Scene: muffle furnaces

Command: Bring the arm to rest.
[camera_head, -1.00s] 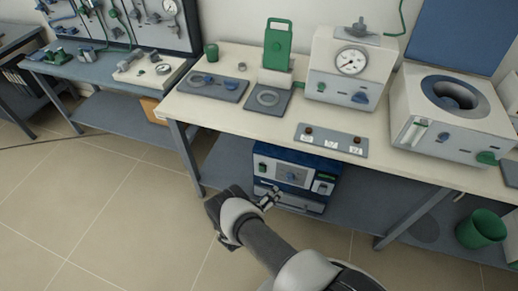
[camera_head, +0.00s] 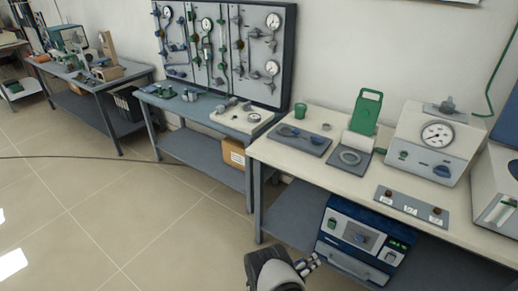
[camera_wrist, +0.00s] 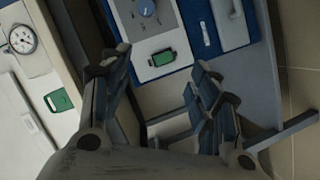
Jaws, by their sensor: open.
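My gripper (camera_head: 308,264) shows at the bottom of the head view, in front of the lower shelf of the right bench. In the wrist view my gripper (camera_wrist: 165,90) has its two fingers spread wide apart, with nothing between them. Beyond the fingers is the blue and white furnace (camera_head: 362,238) on that lower shelf. Its panel with a blue knob and a green display also fills the top of the wrist view (camera_wrist: 180,68). A visible gap between fingers and furnace is hard to judge.
The cream-topped bench (camera_head: 290,170) carries a gauge box (camera_head: 430,142), a green-handled stand (camera_head: 365,112) and a button panel (camera_head: 410,207). A blue bench (camera_head: 200,112) and a gauge board (camera_head: 222,50) stand further left. The tiled floor at left is clear, except for a thin cable.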

